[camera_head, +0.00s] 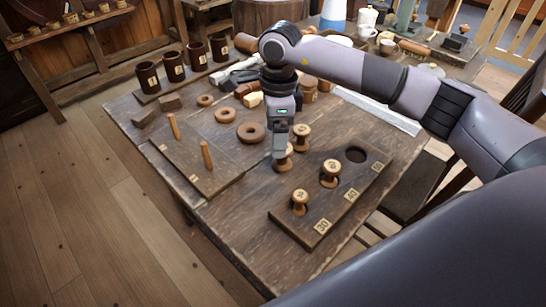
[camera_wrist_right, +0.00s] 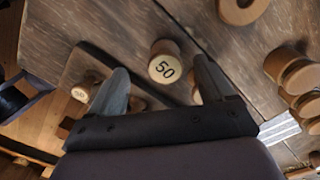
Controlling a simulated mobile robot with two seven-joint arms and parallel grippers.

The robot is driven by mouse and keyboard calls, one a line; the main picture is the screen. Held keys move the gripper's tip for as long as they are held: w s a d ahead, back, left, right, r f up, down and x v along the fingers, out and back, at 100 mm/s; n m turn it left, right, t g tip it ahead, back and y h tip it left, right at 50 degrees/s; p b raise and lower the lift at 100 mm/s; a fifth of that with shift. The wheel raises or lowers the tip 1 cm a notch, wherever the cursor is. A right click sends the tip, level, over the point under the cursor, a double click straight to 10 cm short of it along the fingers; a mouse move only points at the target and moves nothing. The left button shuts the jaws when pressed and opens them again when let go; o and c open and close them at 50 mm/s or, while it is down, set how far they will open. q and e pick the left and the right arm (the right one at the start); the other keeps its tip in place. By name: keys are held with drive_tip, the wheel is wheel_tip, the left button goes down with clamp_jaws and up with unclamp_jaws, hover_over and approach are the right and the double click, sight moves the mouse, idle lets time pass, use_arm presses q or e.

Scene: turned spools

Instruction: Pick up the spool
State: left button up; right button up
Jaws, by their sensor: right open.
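Several turned wooden spools stand on the table. One spool (camera_head: 302,131) stands behind the board, with its numbered top facing up. Another spool (camera_head: 289,163) is partly hidden behind my right gripper (camera_head: 279,152). Two more, a spool (camera_head: 330,169) and a spool (camera_head: 299,198), stand at the dark board (camera_head: 317,218), which has number labels and an empty round hole (camera_head: 356,155). My left gripper is not in view.
A board with two upright pegs (camera_head: 206,154) lies on the left, with wooden rings (camera_head: 251,132) behind it. Dark labelled cups (camera_head: 174,66) stand at the back left. Crockery and tools crowd the back. The table's front left is clear.

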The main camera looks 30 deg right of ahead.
drive_tip(key=shift+w+d+f, duration=0.2)
drive_tip(key=shift+w+d, duration=0.05)
drive_tip(key=shift+d, duration=0.2)
drive_tip(key=shift+d+f, duration=0.1)
drive_tip(key=shift+f, duration=0.15)
drive_tip(key=f, duration=0.6)
drive_tip(key=shift+s+d+f, duration=0.1)
drive_tip(key=shift+s+f, duration=0.1)
drive_tip(key=shift+s, duration=0.05)
drive_tip(key=c, duration=1.1)
